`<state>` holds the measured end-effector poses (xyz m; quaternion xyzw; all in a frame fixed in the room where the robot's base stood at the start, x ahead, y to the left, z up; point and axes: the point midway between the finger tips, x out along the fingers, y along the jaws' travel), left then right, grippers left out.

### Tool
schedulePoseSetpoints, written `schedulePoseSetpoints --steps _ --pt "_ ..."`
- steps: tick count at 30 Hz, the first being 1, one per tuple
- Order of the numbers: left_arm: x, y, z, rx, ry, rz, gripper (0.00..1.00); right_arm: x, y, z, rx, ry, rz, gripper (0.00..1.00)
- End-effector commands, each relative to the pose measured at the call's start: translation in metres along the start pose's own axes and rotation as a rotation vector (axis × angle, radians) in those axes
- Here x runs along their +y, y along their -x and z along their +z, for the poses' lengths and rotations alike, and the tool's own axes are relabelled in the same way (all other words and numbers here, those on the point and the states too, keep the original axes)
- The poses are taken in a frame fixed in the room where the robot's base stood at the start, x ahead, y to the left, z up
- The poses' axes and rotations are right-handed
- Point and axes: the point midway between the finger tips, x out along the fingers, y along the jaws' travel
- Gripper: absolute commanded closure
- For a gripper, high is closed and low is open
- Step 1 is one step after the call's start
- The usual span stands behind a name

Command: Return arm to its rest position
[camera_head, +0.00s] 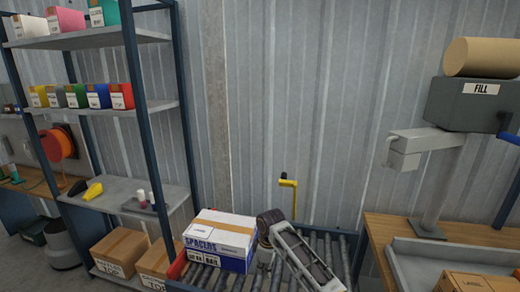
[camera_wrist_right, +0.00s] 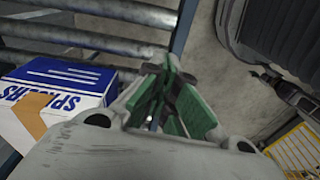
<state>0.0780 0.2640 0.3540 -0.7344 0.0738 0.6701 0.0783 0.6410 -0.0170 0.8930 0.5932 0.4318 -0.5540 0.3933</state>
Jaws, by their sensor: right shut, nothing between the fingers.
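My right gripper (camera_wrist_right: 168,82) shows in the wrist view with its green-padded fingers closed together and nothing between them. In the head view my right arm (camera_head: 302,258) is folded over the roller conveyor, just right of a white and blue spacers box (camera_head: 222,238). The gripper's fingers cannot be made out clearly there. The spacers box also shows at the left of the wrist view (camera_wrist_right: 58,92), apart from the fingers. My left gripper is in neither view.
The roller conveyor (camera_head: 345,246) runs under my arm. A shelf rack (camera_head: 130,70) with coloured boxes stands at left. At right a workbench (camera_head: 385,228) carries a filling machine (camera_head: 470,104) and a grey tray (camera_head: 450,256). A yellow crank handle (camera_head: 288,183) rises behind the conveyor.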

Motion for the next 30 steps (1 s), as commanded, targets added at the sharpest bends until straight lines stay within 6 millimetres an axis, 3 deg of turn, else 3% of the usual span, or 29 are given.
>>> schedulePoseSetpoints --steps 15,30 --pt "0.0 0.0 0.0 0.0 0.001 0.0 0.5 -0.057 -0.039 0.028 0.101 -0.177 -0.004 1.0" --pt "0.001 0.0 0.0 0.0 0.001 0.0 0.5 -0.104 -0.055 0.077 0.17 -0.391 0.015 1.0"
